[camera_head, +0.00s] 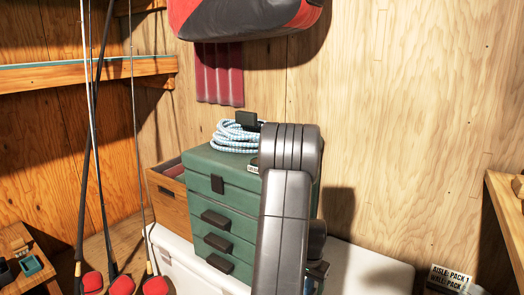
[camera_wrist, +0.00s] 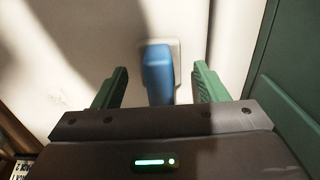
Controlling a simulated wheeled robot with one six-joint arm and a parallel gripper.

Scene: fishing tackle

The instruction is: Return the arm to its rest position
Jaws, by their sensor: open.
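My gripper (camera_wrist: 159,72) shows in the wrist view with its two green fingers apart. A blue latch-like piece (camera_wrist: 158,74) on a pale plate lies between the fingers in the picture, with clear gaps on both sides. I cannot tell how far ahead of the fingertips it is. The pale wall behind it seems to be the white cooler (camera_head: 375,268). In the head view my arm stands bent in front of the green tackle box, and its end is mostly hidden behind the forearm.
The green drawer box (camera_head: 232,213) stands on the cooler, with a coiled rope (camera_head: 233,136) on top. A wooden crate (camera_head: 167,207) stands at its left. Fishing rods (camera_head: 134,130) lean at the left. A red-and-grey bag (camera_head: 245,18) hangs above. A wooden shelf (camera_head: 507,222) juts in at right.

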